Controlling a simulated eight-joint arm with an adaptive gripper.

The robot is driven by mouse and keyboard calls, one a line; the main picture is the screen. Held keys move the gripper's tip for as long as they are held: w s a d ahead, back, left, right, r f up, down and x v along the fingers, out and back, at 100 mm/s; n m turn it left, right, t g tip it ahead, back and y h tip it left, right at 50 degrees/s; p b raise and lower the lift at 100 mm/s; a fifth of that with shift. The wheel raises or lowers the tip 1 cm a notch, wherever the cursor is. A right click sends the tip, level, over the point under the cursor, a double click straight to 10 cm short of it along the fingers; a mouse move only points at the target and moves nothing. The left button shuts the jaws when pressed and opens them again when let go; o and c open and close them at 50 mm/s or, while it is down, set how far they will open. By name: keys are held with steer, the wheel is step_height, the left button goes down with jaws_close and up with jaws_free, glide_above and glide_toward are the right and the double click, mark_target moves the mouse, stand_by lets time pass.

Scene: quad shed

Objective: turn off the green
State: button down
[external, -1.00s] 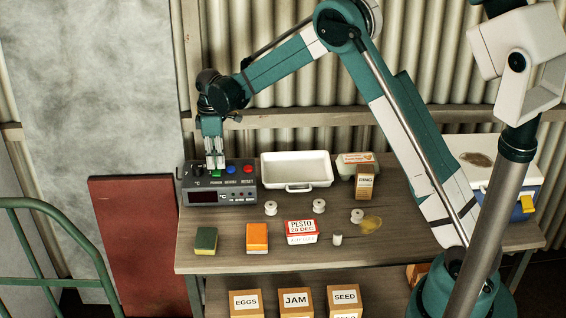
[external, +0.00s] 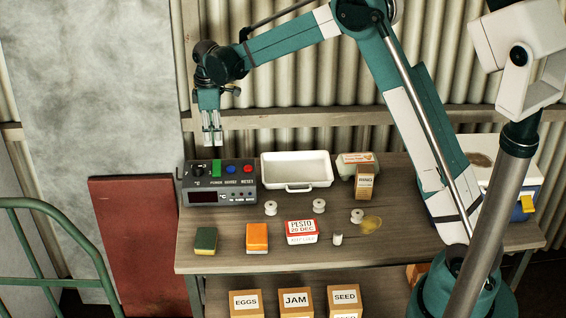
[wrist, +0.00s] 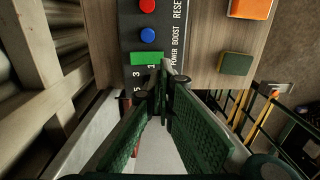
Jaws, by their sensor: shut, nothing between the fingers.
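A dark grey control box (external: 222,193) stands at the left end of the workbench, with a dark display on its front. Its green switch (external: 216,168) is on top, left of a blue button (external: 231,169) and a red button (external: 248,169). In the wrist view the green switch (wrist: 146,58) lies just beyond my fingertips, beside the word POWER. My gripper (external: 212,142) is shut and empty, pointing down above the green switch with a visible gap. In the wrist view its fingertips (wrist: 161,78) meet. I cannot tell whether the switch is on or off.
A black knob (external: 197,170) is left of the green switch. A white tray (external: 296,171) stands right of the box. Spools, a pesto tub (external: 301,231), an orange block (external: 257,237) and a green sponge (external: 205,240) lie in front. A corrugated wall is behind.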

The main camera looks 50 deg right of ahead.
steer(key=shift+s+a+r, duration=0.15)
steer(key=shift+r, duration=1.45)
steer(key=s+a+r+m+t+b, duration=0.1)
steer(key=s+r+m+t, duration=0.1)
steer(key=s+r, duration=0.8)
steer(key=s+a+r+m+t+b, duration=0.15)
steer(key=s+r, duration=0.55)
steer(key=s, duration=0.8)
steer(key=s+f+m+t+b, duration=0.1)
steer(key=s+f+m+t, duration=0.1)
steer(key=s, duration=1)
steer(key=s+f+m+t+b, duration=0.1)
steer(key=s+f+m+t, duration=0.1)
steer(key=s, duration=1)
step_height(320, 180, down, 2)
steer(key=shift+s+a+f+m, duration=0.1)
steer(key=shift+s+a+m, duration=0.3)
steer(key=shift+m, duration=0.35)
